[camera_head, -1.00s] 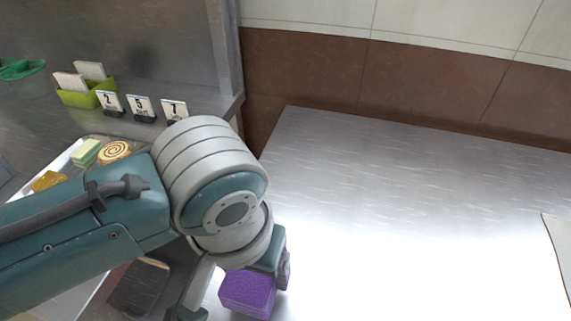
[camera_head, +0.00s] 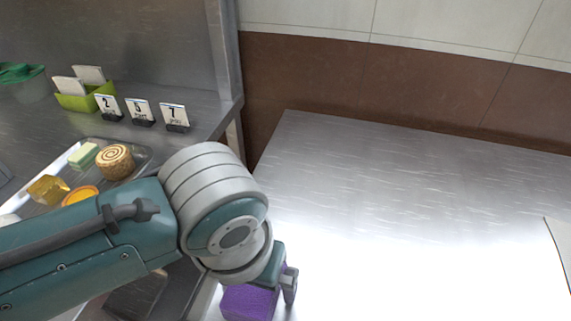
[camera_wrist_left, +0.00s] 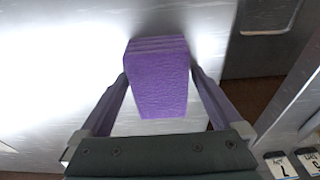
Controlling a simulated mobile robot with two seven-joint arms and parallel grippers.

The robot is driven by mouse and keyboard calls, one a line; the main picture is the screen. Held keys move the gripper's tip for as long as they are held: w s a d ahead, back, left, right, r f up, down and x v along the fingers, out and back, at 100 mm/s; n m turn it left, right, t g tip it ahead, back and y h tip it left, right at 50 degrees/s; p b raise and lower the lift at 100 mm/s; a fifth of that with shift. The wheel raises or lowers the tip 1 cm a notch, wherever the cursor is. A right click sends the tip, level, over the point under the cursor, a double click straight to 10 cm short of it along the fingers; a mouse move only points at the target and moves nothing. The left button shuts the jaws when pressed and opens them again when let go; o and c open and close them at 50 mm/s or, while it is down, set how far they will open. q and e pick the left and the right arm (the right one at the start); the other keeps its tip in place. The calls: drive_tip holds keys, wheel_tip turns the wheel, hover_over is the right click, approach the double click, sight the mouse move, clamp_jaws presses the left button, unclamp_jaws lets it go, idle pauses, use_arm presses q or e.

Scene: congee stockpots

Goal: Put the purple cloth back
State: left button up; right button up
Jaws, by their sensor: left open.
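The purple cloth (camera_head: 248,303) is a folded, block-like stack on the shiny metal table at the bottom of the head view, partly hidden by my left arm. It also shows in the left wrist view (camera_wrist_left: 160,82), between the two fingers. My left gripper (camera_wrist_left: 158,74) is open, with one finger on each side of the cloth. In the head view one finger of my left gripper (camera_head: 288,286) shows at the cloth's right side. I cannot tell whether the fingers touch the cloth. My right gripper is not in view.
On the left counter stand a tray (camera_head: 140,165) with food pieces, a green holder (camera_head: 75,102) and number cards (camera_head: 140,110). A brown wall (camera_head: 400,85) closes off the back.

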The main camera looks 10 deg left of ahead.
use_arm(q)
drive_tip(key=r+p, duration=0.1)
drive_tip(key=r, duration=0.2)
drive_tip(key=s+r+p, duration=0.1)
drive_tip(key=r, duration=0.3)
drive_tip(key=r+p, duration=0.2)
drive_tip(key=r, duration=0.1)
drive_tip(key=shift+s+r, duration=0.2)
drive_tip(key=shift+r, duration=0.2)
drive_tip(key=r, duration=0.1)
drive_tip(key=m+h, duration=0.1)
drive_tip(key=h, duration=0.1)
approach(249, 293)
drive_tip(key=s+r, duration=0.2)
drive_tip(key=s, duration=0.1)
drive_tip(key=s+a+r+t+y, duration=0.1)
drive_tip(key=s+a, duration=0.4)
drive_tip(key=a, duration=0.2)
drive_tip(key=shift+s+a+r+m+t+y, duration=0.3)
drive_tip(key=shift+a+r+t+y, duration=0.05)
drive_tip(key=shift+r+t+y, duration=0.05)
